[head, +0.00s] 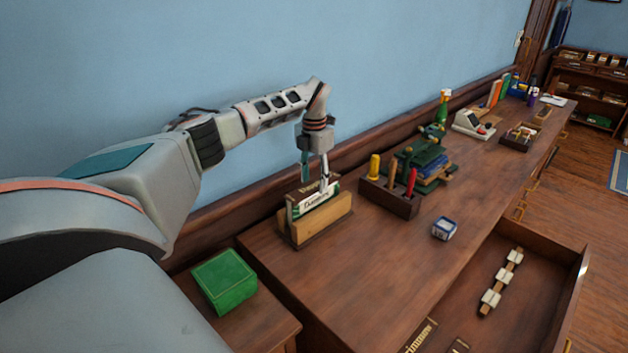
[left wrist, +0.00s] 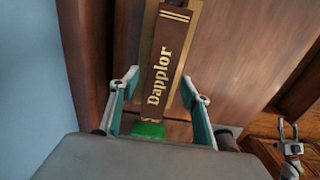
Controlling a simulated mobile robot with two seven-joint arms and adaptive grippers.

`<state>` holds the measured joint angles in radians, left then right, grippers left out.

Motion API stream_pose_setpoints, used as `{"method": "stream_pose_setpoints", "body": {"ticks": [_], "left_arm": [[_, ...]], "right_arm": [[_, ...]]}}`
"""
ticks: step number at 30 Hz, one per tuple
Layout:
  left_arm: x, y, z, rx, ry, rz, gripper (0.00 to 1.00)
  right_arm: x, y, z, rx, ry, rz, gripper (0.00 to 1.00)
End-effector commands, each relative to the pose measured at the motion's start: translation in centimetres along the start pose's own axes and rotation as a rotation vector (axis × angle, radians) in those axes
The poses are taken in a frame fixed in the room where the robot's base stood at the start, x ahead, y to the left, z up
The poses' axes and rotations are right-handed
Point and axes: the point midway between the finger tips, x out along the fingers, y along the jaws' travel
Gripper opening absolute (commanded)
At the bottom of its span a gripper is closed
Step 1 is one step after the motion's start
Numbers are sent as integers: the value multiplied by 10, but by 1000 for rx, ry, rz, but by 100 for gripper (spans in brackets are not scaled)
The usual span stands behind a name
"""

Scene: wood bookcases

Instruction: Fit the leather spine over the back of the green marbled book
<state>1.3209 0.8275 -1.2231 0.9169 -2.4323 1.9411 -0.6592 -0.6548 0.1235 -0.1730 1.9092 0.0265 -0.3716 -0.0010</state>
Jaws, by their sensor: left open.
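A wooden stand (head: 318,225) at the near left end of the bench holds an upright green and white book (head: 300,212) with dark lettering. A dark lettered strip shows just behind the book's top. In the left wrist view, a brown leather spine (left wrist: 168,60) with gold lettering "Dapplor" lies between the fingers of my left gripper (left wrist: 158,88). My left gripper (head: 315,178) is open above the stand, its fingers apart on either side. I cannot tell whether the spine touches the book. A grey jointed part at the lower right of the wrist view may be my right gripper (left wrist: 290,150).
A tool rack (head: 393,202) and a dark green press (head: 425,170) stand further along the bench. A small blue and white box (head: 444,229) sits near the front. An open drawer (head: 545,300) juts out at right. A green box (head: 224,280) stands at lower left.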

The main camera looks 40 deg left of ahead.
Motion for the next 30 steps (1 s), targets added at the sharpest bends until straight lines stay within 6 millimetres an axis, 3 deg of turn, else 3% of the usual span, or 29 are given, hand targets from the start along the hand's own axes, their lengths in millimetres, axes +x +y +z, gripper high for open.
{"method": "stream_pose_setpoints", "body": {"ticks": [18,24,30], "left_arm": [[-112,0,1,-2,-3,1,47],[-127,0,0,0,0,0,47],[-129,0,0,0,0,0,47]], "right_arm": [[0,-3,-3,7,5,-2,40],[1,-2,-3,6,5,-1,40],[1,-1,-2,4,5,1,40]]}}
